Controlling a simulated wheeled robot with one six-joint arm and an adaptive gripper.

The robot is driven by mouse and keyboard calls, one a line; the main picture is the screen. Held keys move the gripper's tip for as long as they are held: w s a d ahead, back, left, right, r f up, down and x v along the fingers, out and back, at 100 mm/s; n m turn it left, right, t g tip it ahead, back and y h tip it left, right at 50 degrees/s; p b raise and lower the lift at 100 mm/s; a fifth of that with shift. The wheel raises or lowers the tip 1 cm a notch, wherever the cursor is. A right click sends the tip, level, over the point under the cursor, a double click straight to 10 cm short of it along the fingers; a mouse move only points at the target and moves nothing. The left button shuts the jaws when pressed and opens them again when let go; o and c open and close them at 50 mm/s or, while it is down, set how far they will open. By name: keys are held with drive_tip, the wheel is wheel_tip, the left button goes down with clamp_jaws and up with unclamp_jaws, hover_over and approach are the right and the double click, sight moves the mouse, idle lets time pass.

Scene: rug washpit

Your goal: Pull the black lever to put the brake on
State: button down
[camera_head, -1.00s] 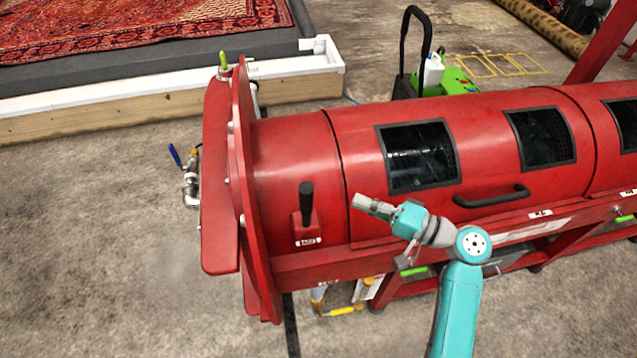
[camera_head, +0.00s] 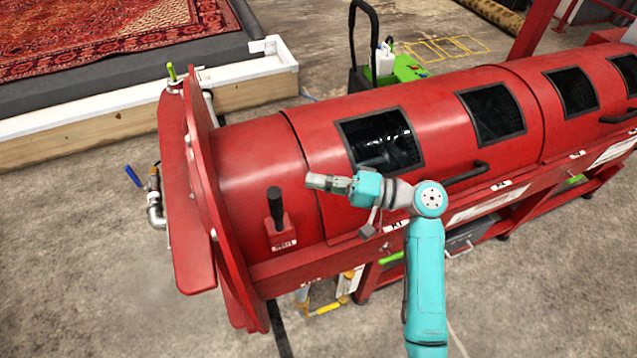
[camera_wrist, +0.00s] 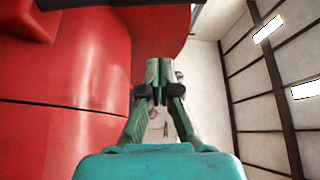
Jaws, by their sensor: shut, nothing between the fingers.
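The black lever (camera_head: 275,205) stands nearly upright from a small red labelled box (camera_head: 281,237) on the left end of the red drum machine (camera_head: 260,160). My gripper (camera_head: 310,181) is shut and empty. In the head view it is to the right of the lever's top and a little higher in the picture, apart from it, with its fingers pointing left. In the wrist view the shut fingers (camera_wrist: 158,64) are in the middle, and the machine's red surface (camera_wrist: 60,110) fills the left side. I cannot make out the lever in the wrist view.
The drum has dark windows (camera_head: 380,140) and a black handle (camera_head: 467,173). Its red end flange (camera_head: 200,165) stands left of the lever. A green machine with a black handle (camera_head: 407,69) stands behind. Concrete floor (camera_head: 80,270) is free at the left.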

drive_tip(key=s+a, duration=0.2)
drive_tip(key=a, duration=0.4)
drive_tip(key=shift+a, duration=0.3)
drive_tip(key=shift+s, duration=0.15)
drive_tip(key=s+d+f+n+g+y, duration=0.3)
drive_tip(key=s+f+n+g+y, duration=0.2)
drive_tip(key=s+f+n, duration=0.5)
drive_tip(key=shift+s+d+f+n, duration=0.3)
drive_tip(key=shift+s+d+n, duration=0.1)
drive_tip(key=shift+s+n, duration=1.2)
